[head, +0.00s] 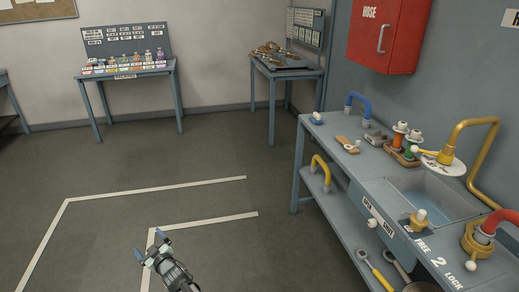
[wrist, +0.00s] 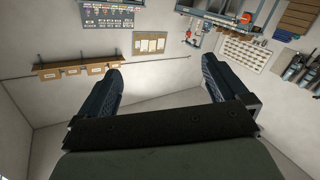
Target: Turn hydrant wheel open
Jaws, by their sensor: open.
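My gripper (head: 151,246) is at the bottom left of the head view, over the floor and well apart from the workbench. Its two fingers are spread with nothing between them, as the wrist view (wrist: 163,78) also shows. No part is plainly a hydrant wheel in either view. On the workbench at right, a yellow pipe with a brass valve (head: 445,156) and a white disc (head: 450,167) stands by the sink. A brass fitting (head: 472,240) under a red hose stands at the right edge, partly cut off.
The grey workbench (head: 350,160) holds a sink (head: 420,192), bottles and small parts, with tools on its lower shelf. A red hose cabinet (head: 385,35) hangs above. Two tables (head: 125,72) (head: 285,70) stand at the back. The marked floor (head: 150,160) between is clear.

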